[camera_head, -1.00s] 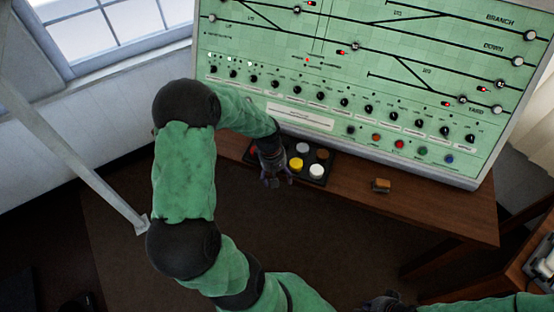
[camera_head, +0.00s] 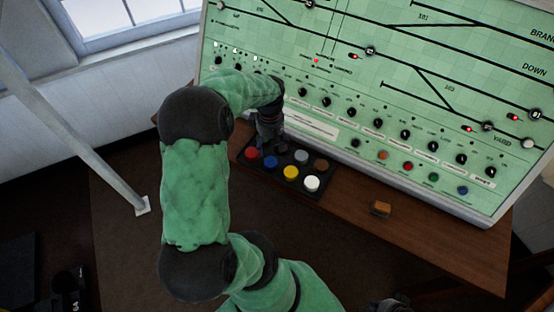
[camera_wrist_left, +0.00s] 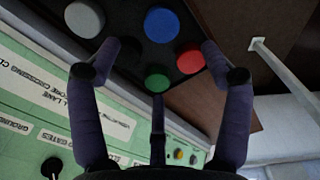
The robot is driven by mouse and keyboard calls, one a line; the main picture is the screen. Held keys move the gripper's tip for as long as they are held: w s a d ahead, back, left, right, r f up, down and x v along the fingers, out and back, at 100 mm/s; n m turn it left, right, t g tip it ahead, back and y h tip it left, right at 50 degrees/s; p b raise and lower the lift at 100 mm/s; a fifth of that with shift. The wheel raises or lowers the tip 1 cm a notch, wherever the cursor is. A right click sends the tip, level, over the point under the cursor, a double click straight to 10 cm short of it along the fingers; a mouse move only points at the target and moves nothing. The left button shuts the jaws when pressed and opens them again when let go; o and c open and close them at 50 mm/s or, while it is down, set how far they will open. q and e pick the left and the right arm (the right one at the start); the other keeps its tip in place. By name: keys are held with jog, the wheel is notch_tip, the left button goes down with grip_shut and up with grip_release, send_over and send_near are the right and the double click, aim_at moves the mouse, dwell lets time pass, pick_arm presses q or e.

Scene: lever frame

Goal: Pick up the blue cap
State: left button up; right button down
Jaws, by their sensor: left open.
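The blue cap (camera_head: 270,162) sits in a black tray (camera_head: 243,165) on the wooden desk, among other coloured caps. In the left wrist view the blue cap (camera_wrist_left: 161,24) lies beyond the fingers, near the top middle. My left gripper (camera_head: 268,141) is over the back of the tray, behind the blue cap in the head view. Its fingers are spread and empty in the left wrist view (camera_wrist_left: 160,60). A green cap (camera_wrist_left: 157,83) shows between the fingers there; the gripper hides it in the head view. My right gripper (camera_head: 388,303) barely shows at the bottom edge.
A green control panel (camera_head: 330,100) with knobs stands close behind.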

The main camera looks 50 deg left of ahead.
pick_arm(q)
jog(key=b, duration=0.2)
send_over(271, 161)
notch_tip(271, 161, down, 5)
jog(key=shift+f, duration=0.1)
notch_tip(271, 161, down, 5)
jog(key=shift+f+b, duration=0.1)
jog(key=shift+b, duration=0.9)
jog(key=shift+s, duration=0.1)
jog(key=c, duration=1)
